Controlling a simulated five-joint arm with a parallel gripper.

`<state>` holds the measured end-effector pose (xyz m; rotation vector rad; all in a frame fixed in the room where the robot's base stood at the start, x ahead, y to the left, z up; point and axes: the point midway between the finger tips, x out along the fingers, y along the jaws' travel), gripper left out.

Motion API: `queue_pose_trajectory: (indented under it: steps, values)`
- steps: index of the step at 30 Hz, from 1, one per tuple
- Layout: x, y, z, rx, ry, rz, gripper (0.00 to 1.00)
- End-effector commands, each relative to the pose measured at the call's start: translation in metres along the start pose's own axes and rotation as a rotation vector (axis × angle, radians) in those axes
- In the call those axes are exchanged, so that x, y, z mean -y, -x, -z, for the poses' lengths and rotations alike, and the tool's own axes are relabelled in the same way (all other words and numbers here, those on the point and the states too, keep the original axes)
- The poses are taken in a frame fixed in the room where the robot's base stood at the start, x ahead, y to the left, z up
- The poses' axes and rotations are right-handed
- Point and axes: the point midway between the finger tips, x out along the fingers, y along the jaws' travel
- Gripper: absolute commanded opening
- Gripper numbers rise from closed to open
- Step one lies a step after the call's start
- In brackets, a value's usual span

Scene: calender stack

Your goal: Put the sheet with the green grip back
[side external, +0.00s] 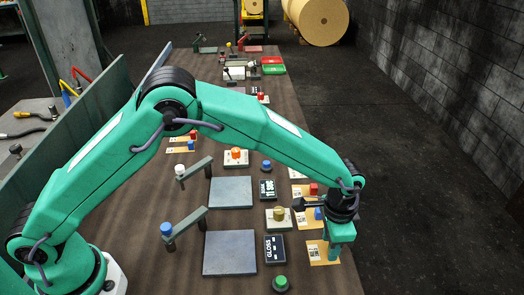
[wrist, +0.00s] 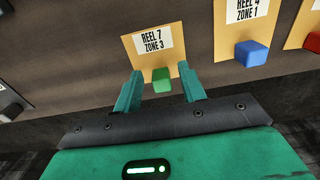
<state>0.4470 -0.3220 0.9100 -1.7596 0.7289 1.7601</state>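The tan sheet (wrist: 177,54) with a white label reading REEL 7 ZONE 3 lies on the brown table in the wrist view. Its green grip (wrist: 161,79) is a small block at the sheet's near edge. My gripper (wrist: 160,74) is open, with one finger on each side of the green grip; I see gaps between grip and fingers. In the side view the sheet (side external: 318,253) lies at the table's right edge, beside my gripper (side external: 335,256), which points down there. The green grip cannot be made out behind the gripper in that view.
A sheet with a blue grip (wrist: 251,53), labelled REEL 4 ZONE 1, lies right of it in the wrist view. A red-gripped sheet (side external: 313,188) lies farther back. Grey plates (side external: 230,253), a GLOSS display (side external: 274,249) and a green knob (side external: 281,282) stand to the left.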

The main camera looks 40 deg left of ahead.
Motion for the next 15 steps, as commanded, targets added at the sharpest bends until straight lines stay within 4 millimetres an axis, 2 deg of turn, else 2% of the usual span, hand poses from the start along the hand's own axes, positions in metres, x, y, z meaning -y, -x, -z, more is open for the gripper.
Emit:
queue_pose_trajectory:
  steps: [8, 15]
  values:
    - [0.0, 0.006, 0.001, -0.003, 0.0, 0.0, 0.41]
    - [0.0, 0.031, 0.001, -0.004, 0.0, 0.001, 0.41]
